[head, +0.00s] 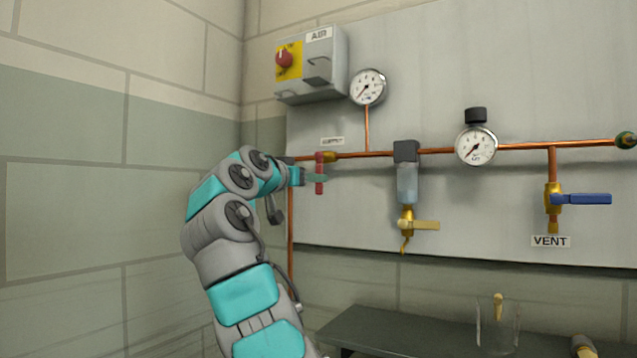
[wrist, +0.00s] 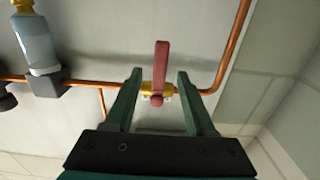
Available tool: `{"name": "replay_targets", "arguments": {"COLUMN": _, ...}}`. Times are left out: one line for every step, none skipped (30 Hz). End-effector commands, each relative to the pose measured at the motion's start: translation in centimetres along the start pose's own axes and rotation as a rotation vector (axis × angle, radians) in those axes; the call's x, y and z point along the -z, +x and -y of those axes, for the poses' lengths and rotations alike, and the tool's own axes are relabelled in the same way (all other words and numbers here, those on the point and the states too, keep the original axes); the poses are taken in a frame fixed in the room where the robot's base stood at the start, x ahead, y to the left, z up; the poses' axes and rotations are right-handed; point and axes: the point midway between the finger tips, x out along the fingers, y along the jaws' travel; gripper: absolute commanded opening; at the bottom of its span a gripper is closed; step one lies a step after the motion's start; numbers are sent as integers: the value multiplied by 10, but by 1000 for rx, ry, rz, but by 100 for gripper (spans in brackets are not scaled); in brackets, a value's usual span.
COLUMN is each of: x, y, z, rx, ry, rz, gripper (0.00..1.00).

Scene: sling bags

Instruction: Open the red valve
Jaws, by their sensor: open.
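The red valve has a red lever (head: 319,170) that hangs down across the copper pipe, on a brass body (head: 330,157) under a small label. In the wrist view the picture is turned over, and the red lever (wrist: 161,70) points up from the brass body (wrist: 148,87). My gripper (head: 317,178) is at the lever in the head view. In the wrist view my gripper (wrist: 159,76) is open, with one green finger on each side of the lever and a visible gap on both sides. I cannot tell how deep the lever sits between the fingers.
A grey AIR box (head: 312,65) with a red knob and a gauge (head: 368,87) are above. A filter bowl (head: 407,180) with a yellow-handled drain and a blue VENT lever (head: 587,199) are to the right. A dark shelf (head: 400,335) is below.

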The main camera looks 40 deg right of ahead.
Motion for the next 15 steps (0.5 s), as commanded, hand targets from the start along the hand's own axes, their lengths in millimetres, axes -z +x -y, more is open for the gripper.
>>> {"name": "replay_targets", "arguments": {"x": 1, "y": 1, "z": 0, "rx": 0, "ry": 3, "rz": -1, "gripper": 55}}
{"name": "replay_targets", "arguments": {"x": 1, "y": 3, "z": 0, "rx": 0, "ry": 3, "rz": -1, "gripper": 55}}
{"name": "replay_targets", "arguments": {"x": 1, "y": 5, "z": 0, "rx": -1, "ry": 2, "rz": 0, "gripper": 55}}
{"name": "replay_targets", "arguments": {"x": 1, "y": 7, "z": 0, "rx": -1, "ry": 2, "rz": 0, "gripper": 55}}
{"name": "replay_targets", "arguments": {"x": 1, "y": 10, "z": 0, "rx": -1, "ry": 1, "rz": 1, "gripper": 55}}
{"name": "replay_targets", "arguments": {"x": 1, "y": 14, "z": 0, "rx": -1, "ry": 0, "rz": 1, "gripper": 55}}
{"name": "replay_targets", "arguments": {"x": 1, "y": 18, "z": 0, "rx": -1, "ry": 0, "rz": 1, "gripper": 55}}
{"name": "replay_targets", "arguments": {"x": 2, "y": 22, "z": 0, "rx": -1, "ry": 0, "rz": 1, "gripper": 55}}
{"name": "replay_targets", "arguments": {"x": 2, "y": 27, "z": 1, "rx": 0, "ry": -1, "rz": 1, "gripper": 55}}
{"name": "replay_targets", "arguments": {"x": 2, "y": 32, "z": 1, "rx": 0, "ry": -1, "rz": 1, "gripper": 55}}
{"name": "replay_targets", "arguments": {"x": 3, "y": 37, "z": 0, "rx": -1, "ry": -1, "rz": 1, "gripper": 55}}
{"name": "replay_targets", "arguments": {"x": 2, "y": 43, "z": 0, "rx": -1, "ry": -1, "rz": 3, "gripper": 55}}
{"name": "replay_targets", "arguments": {"x": 2, "y": 48, "z": 0, "rx": -2, "ry": 0, "rz": 3, "gripper": 55}}
{"name": "replay_targets", "arguments": {"x": 2, "y": 53, "z": 0, "rx": -1, "ry": 0, "rz": 3, "gripper": 55}}
{"name": "replay_targets", "arguments": {"x": 3, "y": 59, "z": 0, "rx": 0, "ry": 0, "rz": 2, "gripper": 55}}
